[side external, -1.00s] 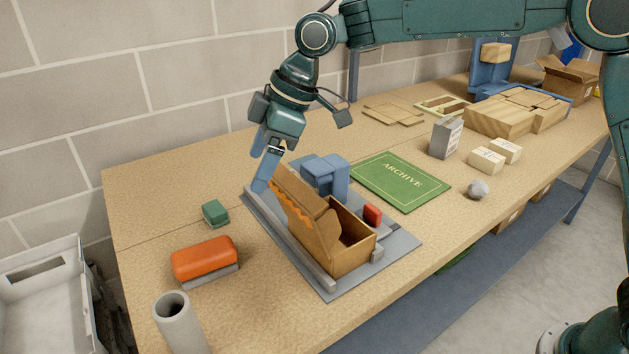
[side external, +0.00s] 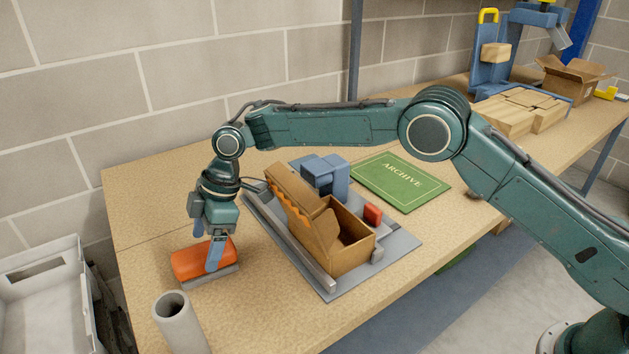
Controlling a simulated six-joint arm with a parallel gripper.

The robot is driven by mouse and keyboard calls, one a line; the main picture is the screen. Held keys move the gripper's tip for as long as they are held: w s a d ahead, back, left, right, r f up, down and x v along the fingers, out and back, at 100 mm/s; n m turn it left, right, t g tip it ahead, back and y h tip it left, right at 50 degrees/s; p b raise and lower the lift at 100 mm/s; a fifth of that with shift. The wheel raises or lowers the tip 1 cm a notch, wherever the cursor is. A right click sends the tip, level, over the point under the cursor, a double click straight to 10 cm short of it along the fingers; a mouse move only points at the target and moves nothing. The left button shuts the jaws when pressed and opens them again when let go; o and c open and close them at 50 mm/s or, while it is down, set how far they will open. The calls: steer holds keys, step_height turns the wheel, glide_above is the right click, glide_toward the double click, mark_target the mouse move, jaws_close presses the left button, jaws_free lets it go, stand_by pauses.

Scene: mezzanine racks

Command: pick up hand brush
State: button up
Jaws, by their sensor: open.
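The hand brush (side external: 188,265) has an orange back over a grey bristle base and lies on the left part of the wooden bench. My gripper (side external: 206,250) is lowered over the brush, pointing down. Its blue fingers are apart, one in front of the brush's near right part and the other toward its far side. The near finger covers part of the orange back. Whether the fingers touch the brush cannot be told from this view.
A grey tube (side external: 174,318) stands close in front of the brush. An open cardboard box (side external: 335,255) sits on a grey fixture (side external: 400,246) to the right. A green archive mat (side external: 390,178) lies behind. A grey crate (side external: 40,275) stands off the bench's left end.

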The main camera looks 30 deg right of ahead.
mark_target(204, 249)
steer(key=shift+f, duration=0.15)
steer(key=shift+x, duration=2.35)
steer(key=shift+f, duration=0.25)
steer(key=c, duration=1.1)
steer(key=shift+r, duration=0.2)
steer(key=shift+r, duration=1.9)
steer(key=s, duration=1.8)
steer(key=shift+f, duration=0.1)
